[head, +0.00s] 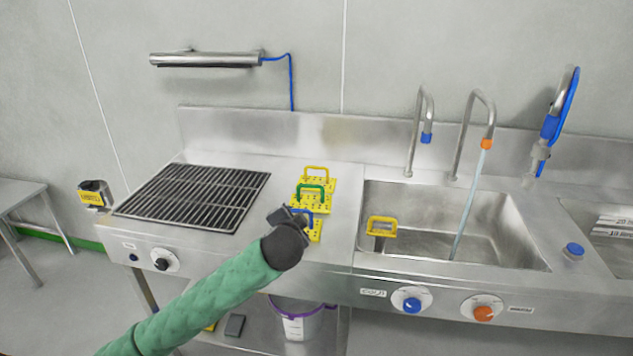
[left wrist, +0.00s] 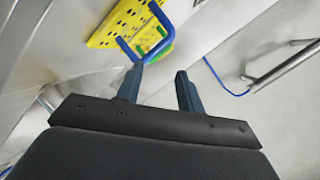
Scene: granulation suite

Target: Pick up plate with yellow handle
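A yellow perforated plate with a yellow handle (head: 317,170) lies at the back of a row on the steel counter, right of the grill. In front of it are a plate with a green handle (head: 311,189) and a plate with a blue handle (head: 315,231), partly hidden by my left gripper (head: 289,216). Another yellow handle (head: 381,226) shows in the sink; what it is fixed to is unclear. In the left wrist view my left gripper (left wrist: 158,88) is open and empty, its fingers close to the blue handle (left wrist: 128,48). My right gripper is not in view.
A black grill grate (head: 192,198) lies left of the plates. The sink (head: 490,240) is on the right, with tall taps (head: 470,130) behind it and water running from the orange-tipped one. A bucket (head: 296,325) stands on the shelf below.

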